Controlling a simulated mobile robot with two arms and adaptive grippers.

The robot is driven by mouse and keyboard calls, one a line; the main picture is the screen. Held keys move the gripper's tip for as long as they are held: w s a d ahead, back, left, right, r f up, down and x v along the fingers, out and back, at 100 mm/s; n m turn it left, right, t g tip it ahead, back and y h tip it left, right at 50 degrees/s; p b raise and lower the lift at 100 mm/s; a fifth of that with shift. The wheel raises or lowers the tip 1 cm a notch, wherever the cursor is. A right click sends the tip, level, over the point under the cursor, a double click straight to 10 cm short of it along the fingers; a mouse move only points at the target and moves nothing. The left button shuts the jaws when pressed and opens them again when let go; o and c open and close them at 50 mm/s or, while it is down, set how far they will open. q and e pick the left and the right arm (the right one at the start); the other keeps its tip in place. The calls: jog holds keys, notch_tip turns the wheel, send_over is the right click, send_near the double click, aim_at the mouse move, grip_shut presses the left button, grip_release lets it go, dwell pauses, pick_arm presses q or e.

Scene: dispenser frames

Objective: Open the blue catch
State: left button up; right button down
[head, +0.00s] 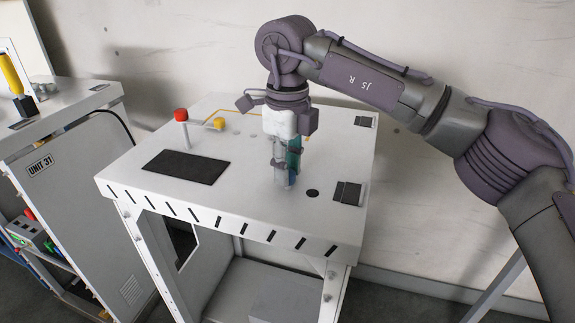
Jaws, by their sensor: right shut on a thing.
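The blue catch (294,157) is a small teal-blue upright part on the white top of the dispenser frame (235,190). It shows partly behind the fingers of my right gripper (284,181), which comes down from above and is shut on it. The fingers hide most of the catch, so I cannot tell how far it is turned or lifted. My left gripper is not in view.
A post with a red knob (181,115) and a yellow bent rod (219,122) stand left of my gripper. A dark pad (186,166) and a black plate (347,193) lie on the top. A grey cabinet (75,180) stands at the left.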

jog(key=c, duration=0.9)
grip_release()
jog(key=shift+r, duration=0.15)
notch_tip(320, 180, up, 12)
jog(key=shift+f, duration=0.1)
